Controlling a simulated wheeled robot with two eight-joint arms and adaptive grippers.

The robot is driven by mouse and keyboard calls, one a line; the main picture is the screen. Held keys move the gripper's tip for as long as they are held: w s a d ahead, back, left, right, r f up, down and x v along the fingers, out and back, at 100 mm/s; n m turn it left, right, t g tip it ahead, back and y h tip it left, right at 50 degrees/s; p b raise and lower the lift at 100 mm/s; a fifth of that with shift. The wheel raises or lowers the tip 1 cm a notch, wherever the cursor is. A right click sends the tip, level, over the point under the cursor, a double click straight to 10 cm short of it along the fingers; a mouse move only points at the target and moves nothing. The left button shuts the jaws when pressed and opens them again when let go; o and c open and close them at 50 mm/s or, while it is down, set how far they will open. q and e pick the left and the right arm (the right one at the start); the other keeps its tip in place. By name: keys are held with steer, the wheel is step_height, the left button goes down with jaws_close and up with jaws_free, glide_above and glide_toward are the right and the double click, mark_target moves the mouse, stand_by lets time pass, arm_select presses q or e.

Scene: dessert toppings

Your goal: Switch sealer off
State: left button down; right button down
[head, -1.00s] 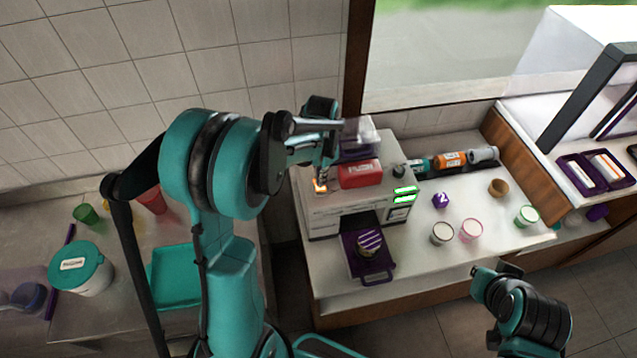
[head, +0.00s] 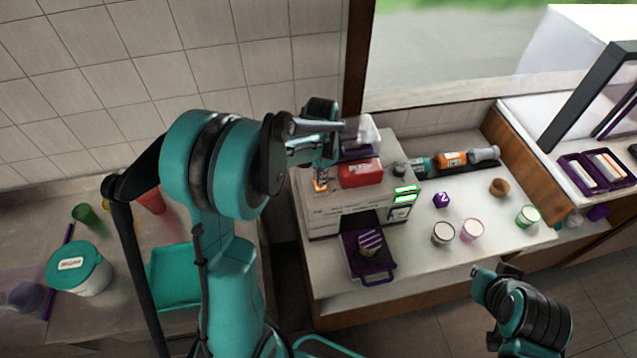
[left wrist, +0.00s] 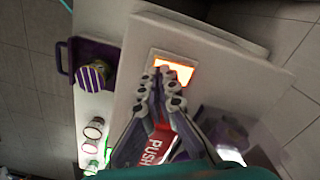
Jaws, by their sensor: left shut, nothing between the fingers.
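The sealer (head: 340,212) is a white box-shaped machine on the counter with green lit displays on its front right. An orange lit switch (left wrist: 172,68) is on its top; in the head view it glows (head: 320,187) at the left of the top. My left gripper (left wrist: 168,85) is shut and empty, its fingertips at the near edge of the lit switch; I cannot tell whether they touch it. A red PUSH block (head: 361,173) is on the sealer's top beside the gripper. A purple tray (head: 372,271) with a striped-lid cup (head: 370,242) sticks out of the front. My right gripper (head: 490,271) is away from the sealer, low at the right.
Several small cups, one of them pink (head: 472,230), stand on the counter right of the sealer, with a purple block (head: 441,200) marked 2. Bottles (head: 452,159) lie in a rack behind. A teal-lidded tub (head: 80,268) and teal tray (head: 176,275) are at left.

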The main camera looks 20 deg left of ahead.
arm_select(q)
steer(key=shift+f+b, duration=0.5)
steer(key=shift+f, duration=0.1)
steer(key=shift+r, duration=0.15)
steer(key=shift+r+p, duration=2.3)
steer(key=shift+r, duration=1.15)
steer(key=shift+f, duration=0.1)
steer(key=shift+s+d+f+b, duration=0.1)
steer(key=shift+f+b, duration=0.05)
steer(key=shift+b, duration=0.3)
steer(key=s+d+f+n+t+b, duration=0.2)
steer(key=s+f+b, duration=0.6)
steer(key=b, duration=0.4)
steer(key=s+d+f+n+t+b, duration=0.2)
steer(key=s+d+f+t+b, duration=0.2)
steer(key=b, duration=0.9)
steer(key=shift+s+d+f+n+t, duration=0.35)
steer(key=shift+s+f+t, duration=0.25)
steer(key=shift+s+f, duration=1.6)
